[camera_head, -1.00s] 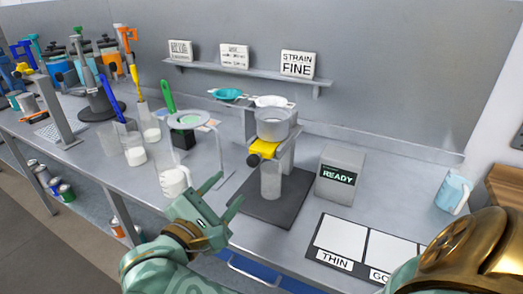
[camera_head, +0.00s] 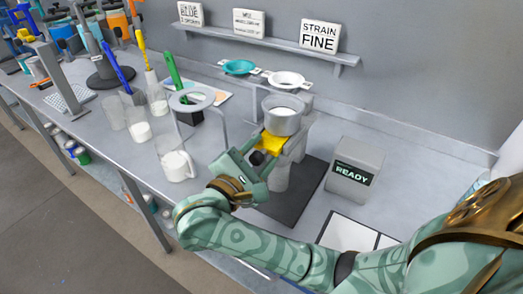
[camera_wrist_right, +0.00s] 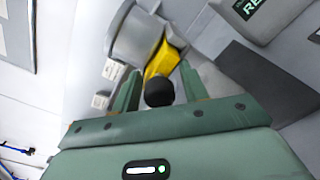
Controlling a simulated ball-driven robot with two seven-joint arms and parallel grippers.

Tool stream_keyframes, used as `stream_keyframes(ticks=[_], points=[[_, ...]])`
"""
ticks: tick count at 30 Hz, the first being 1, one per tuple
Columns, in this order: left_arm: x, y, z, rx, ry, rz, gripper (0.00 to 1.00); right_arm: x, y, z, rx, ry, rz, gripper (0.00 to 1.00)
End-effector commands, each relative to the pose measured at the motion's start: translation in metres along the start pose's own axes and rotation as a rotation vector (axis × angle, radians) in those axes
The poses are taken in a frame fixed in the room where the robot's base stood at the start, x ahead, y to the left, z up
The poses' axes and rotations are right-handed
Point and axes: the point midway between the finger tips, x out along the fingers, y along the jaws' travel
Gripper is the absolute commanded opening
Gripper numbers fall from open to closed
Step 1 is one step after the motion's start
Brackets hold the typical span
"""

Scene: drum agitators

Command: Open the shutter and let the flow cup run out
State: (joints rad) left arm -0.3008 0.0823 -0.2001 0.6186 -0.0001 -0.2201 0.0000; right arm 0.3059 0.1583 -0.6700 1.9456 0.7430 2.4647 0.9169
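The grey flow cup (camera_head: 283,116) sits in its stand with pale contents inside. It also shows in the wrist view (camera_wrist_right: 134,38). Below it is the yellow shutter (camera_head: 272,143), with a black knob (camera_wrist_right: 159,92) on its near end. My right gripper (camera_head: 262,158) is at the shutter. In the wrist view its two fingers (camera_wrist_right: 160,84) stand on either side of the knob, with small gaps, so it looks open. A clear beaker (camera_head: 279,179) stands beneath the cup, partly hidden by the gripper. My left gripper is not in view.
A box marked READY (camera_head: 354,169) stands right of the stand. A white-filled jug (camera_head: 176,165) and a ring stand (camera_head: 193,98) are to the left. A shelf (camera_head: 270,47) with signs runs along the wall. A card (camera_head: 348,234) lies at the front.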

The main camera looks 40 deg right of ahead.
Motion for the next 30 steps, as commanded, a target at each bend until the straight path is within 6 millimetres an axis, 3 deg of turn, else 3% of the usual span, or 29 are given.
stream_keyframes(ticks=[1,4,8,15,24,25,26,30], points=[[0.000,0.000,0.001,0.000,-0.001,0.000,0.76,0.000,0.000,0.000,0.000,0.000,0.000,0.29],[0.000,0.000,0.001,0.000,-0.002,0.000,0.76,0.000,0.000,0.000,-0.001,0.000,0.000,0.01],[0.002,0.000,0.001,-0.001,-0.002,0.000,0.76,-0.005,-0.001,-0.002,-0.003,0.003,-0.001,0.00],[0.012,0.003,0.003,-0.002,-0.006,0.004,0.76,-0.041,-0.002,-0.003,-0.009,0.005,-0.001,0.00],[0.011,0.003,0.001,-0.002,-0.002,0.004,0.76,-0.046,-0.001,-0.002,-0.012,0.005,0.000,0.00],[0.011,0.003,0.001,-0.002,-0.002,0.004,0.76,-0.046,-0.001,-0.002,-0.013,0.006,0.000,0.43],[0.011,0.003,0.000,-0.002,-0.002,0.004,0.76,-0.046,-0.001,-0.002,-0.012,0.006,0.000,0.48],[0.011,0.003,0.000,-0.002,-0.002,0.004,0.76,-0.045,-0.001,-0.001,-0.008,0.004,0.000,0.48]])
